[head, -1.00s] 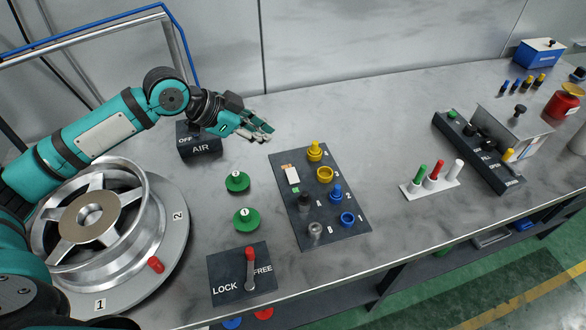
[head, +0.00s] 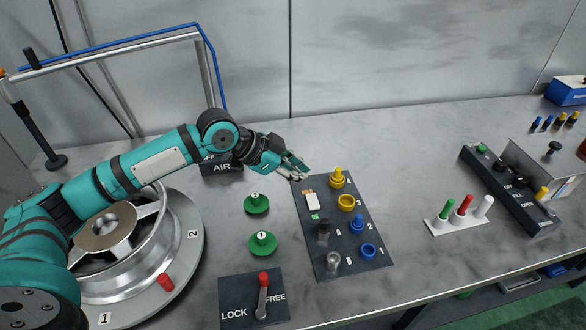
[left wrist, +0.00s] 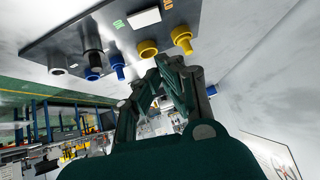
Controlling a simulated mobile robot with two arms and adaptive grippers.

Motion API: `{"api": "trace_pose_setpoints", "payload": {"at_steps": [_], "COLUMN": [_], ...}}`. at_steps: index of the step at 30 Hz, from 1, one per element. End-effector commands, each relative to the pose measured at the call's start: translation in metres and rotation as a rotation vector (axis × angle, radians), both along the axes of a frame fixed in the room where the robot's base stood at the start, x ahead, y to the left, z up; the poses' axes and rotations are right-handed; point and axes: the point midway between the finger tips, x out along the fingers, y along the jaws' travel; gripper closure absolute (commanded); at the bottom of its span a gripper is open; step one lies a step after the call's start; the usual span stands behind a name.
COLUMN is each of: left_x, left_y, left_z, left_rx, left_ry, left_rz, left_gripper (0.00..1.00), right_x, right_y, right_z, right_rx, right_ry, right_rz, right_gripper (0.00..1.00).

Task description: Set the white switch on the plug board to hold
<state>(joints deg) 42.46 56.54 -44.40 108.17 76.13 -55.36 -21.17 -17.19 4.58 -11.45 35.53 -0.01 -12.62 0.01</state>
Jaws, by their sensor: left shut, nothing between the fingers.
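The dark plug board (head: 349,254) lies on the table in the head view. Its white switch (head: 312,201) is a small white block near the board's upper left, between an orange mark and a green mark; their lettering is too small to read. The switch also shows at the top of the left wrist view (left wrist: 145,18). My left gripper (head: 303,172) is shut and empty, with its fingertips near the board's far left corner, apart from the switch. In the left wrist view its fingertips (left wrist: 170,65) are below the yellow plugs. My right gripper is not in view.
Yellow plugs (head: 338,179), blue plugs (head: 358,224) and black and grey posts stand on the board. Two green knobs (head: 262,243), a LOCK/FREE lever (head: 262,297) and a wheel (head: 105,228) are to its left.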

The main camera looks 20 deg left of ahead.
Motion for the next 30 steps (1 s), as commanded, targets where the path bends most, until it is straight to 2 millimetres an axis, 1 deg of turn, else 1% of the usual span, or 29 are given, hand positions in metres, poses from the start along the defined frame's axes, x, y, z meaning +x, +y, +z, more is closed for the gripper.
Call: {"api": "trace_pose_setpoints", "payload": {"at_steps": [1,8,12,15,21,30], "left_x": [0.005,0.028,0.03,0.031,0.032,0.032], "left_y": [-0.008,-0.034,-0.031,-0.03,-0.03,-0.03], "left_z": [-0.006,-0.041,-0.063,-0.074,-0.082,-0.084], "left_rx": [-0.003,-0.001,0.003,0.002,0.001,0.001], "left_ry": [0.001,0.001,0.003,0.002,-0.002,-0.001], "left_rz": [-0.003,-0.001,0.001,0.0,-0.001,0.0], "left_gripper": [1.0,1.0,1.0,1.0,1.0,1.0], "right_x": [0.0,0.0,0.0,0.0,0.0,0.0], "right_y": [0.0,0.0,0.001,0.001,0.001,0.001], "right_z": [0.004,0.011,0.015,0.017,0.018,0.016], "right_rx": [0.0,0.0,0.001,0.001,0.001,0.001], "right_ry": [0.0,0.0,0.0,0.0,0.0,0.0], "right_rz": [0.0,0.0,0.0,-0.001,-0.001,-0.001], "right_gripper": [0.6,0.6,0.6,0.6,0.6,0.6]}}
